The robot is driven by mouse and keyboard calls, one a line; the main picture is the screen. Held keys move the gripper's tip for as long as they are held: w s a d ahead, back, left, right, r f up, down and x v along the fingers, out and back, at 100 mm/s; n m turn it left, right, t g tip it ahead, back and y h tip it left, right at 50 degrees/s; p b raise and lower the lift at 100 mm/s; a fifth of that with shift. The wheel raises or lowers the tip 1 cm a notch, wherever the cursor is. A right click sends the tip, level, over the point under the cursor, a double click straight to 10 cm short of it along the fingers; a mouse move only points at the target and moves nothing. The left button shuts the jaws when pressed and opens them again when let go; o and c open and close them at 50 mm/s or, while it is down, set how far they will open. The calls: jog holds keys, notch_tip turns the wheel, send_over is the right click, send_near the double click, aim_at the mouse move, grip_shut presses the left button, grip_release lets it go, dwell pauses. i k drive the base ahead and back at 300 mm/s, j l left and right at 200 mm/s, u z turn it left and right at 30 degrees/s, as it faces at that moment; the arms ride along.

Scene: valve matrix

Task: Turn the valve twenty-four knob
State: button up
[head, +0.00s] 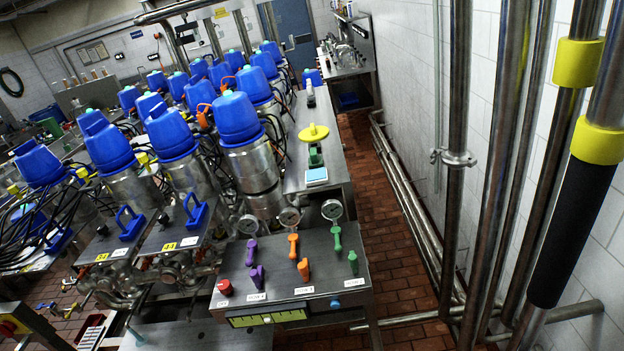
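A cluster of steel valves with blue caps fills the left and centre. In front, blue handles sit on grey plates: one handle (195,212) is nearest the centre, one handle (129,222) is left of it, and another (58,240) is farther left. Small yellow tags (168,246) mark the plates, but their numbers are too small to read surely. I cannot tell which knob is valve twenty-four. My gripper is not in view.
A grey control panel (340,262) with purple, orange and green levers (303,268), gauges and a red button (225,287) stands at front centre. Steel pipes (458,120) stand along the right wall. The brick floor (395,230) between is clear.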

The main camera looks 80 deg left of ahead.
aim_at(36, 244)
jog(key=u, duration=3.5)
